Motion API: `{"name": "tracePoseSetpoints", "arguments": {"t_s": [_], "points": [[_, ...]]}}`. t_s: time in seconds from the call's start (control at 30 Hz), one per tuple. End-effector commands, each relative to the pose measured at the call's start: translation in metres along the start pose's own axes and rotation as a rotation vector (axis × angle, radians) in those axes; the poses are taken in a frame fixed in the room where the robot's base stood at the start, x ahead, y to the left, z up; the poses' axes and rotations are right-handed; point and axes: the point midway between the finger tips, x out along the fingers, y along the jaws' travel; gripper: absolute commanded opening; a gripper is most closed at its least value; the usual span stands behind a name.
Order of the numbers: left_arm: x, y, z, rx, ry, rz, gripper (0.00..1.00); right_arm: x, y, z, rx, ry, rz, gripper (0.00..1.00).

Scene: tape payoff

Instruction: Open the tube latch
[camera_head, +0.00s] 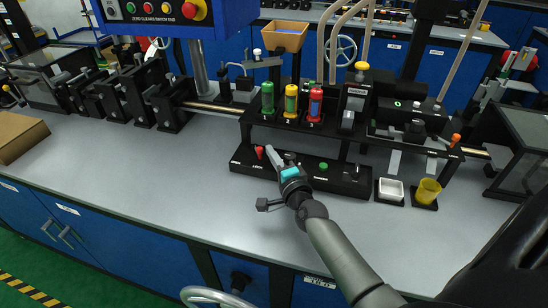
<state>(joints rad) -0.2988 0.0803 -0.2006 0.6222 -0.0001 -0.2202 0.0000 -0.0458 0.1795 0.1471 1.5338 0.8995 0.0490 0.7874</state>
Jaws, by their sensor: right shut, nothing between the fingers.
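The bench machine holds three upright tubes in a row: a green one (267,98), a yellow one (291,101) and a red one (315,103), above number labels. I cannot tell for certain which part is the tube latch. A small red lever (259,152) stands on the black base plate (243,163) below the tubes. My right gripper (277,157) is shut and empty. It is at the front of this base, just right of the red lever; whether it touches anything is unclear. My left gripper is not in view.
A green button (323,166) sits on the base right of my gripper. A white tray (391,190) and a yellow cup (428,190) stand further right. Black fixtures (140,90) fill the back left. The grey bench top (130,165) is clear at front left.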

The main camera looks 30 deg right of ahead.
Motion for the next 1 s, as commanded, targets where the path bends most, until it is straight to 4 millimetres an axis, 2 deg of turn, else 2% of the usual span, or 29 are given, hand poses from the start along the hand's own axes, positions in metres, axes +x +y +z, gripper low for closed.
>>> {"name": "tracePoseSetpoints", "arguments": {"t_s": [1.0], "points": [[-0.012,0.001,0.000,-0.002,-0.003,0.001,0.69,0.003,-0.001,0.011,0.002,0.084,0.006,0.00]]}}
